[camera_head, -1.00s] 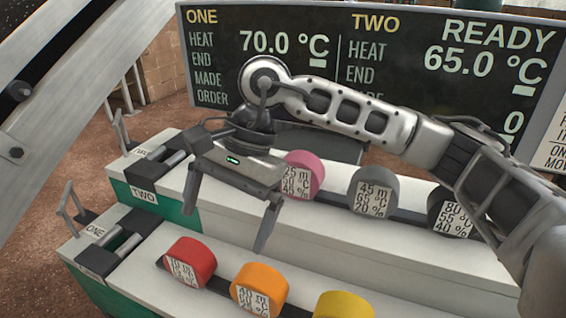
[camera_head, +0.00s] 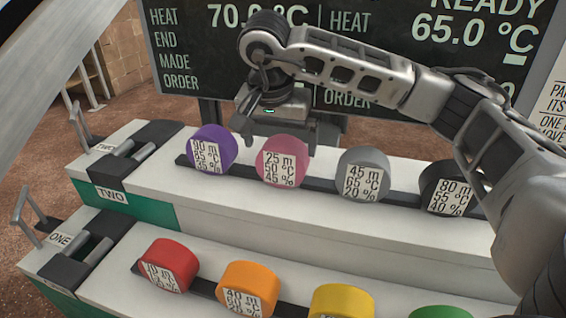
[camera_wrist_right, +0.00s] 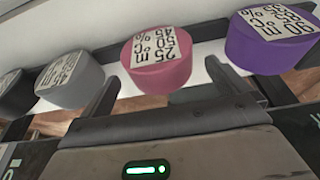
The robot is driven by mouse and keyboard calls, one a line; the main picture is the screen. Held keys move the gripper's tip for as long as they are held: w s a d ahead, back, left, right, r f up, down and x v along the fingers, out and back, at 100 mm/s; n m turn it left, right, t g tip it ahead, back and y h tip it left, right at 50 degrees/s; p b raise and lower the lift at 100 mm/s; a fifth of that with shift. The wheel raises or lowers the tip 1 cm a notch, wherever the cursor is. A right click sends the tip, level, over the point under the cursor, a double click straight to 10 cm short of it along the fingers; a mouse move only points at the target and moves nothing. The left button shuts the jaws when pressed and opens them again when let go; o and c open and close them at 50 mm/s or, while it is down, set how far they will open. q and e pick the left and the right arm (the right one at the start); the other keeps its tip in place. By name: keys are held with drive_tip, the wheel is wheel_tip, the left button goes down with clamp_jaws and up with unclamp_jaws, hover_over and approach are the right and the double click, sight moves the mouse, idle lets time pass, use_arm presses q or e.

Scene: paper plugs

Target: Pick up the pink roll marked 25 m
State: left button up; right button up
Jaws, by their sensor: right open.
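The pink roll (camera_head: 272,152) marked 25 m stands in the upper row on machine TWO, between a purple roll (camera_head: 204,138) and a grey roll (camera_head: 362,161). It also shows in the right wrist view (camera_wrist_right: 170,72) with its label up. My right gripper (camera_head: 280,131) is open and empty, just behind and above the pink roll in the head view. In the right wrist view its two fingers (camera_wrist_right: 163,84) point to either side of the pink roll, with the roll apart from the palm. I cannot tell whether the fingers touch it. My left gripper is not in view.
A black roll (camera_head: 448,178) marked 80 m stands at the right of the same row. Red (camera_head: 165,258), orange (camera_head: 247,276), yellow and green rolls stand in the lower row. A dark display board (camera_head: 180,60) stands behind. White ledge lies clear in front of the upper row.

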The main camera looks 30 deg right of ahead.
sight(283, 155)
drive_tip(key=x, duration=0.5)
drive_tip(key=shift+d+f, duration=0.25)
drive_tip(key=shift+d, duration=0.05)
drive_tip(key=shift+c, duration=0.3)
drive_tip(key=c, duration=0.8)
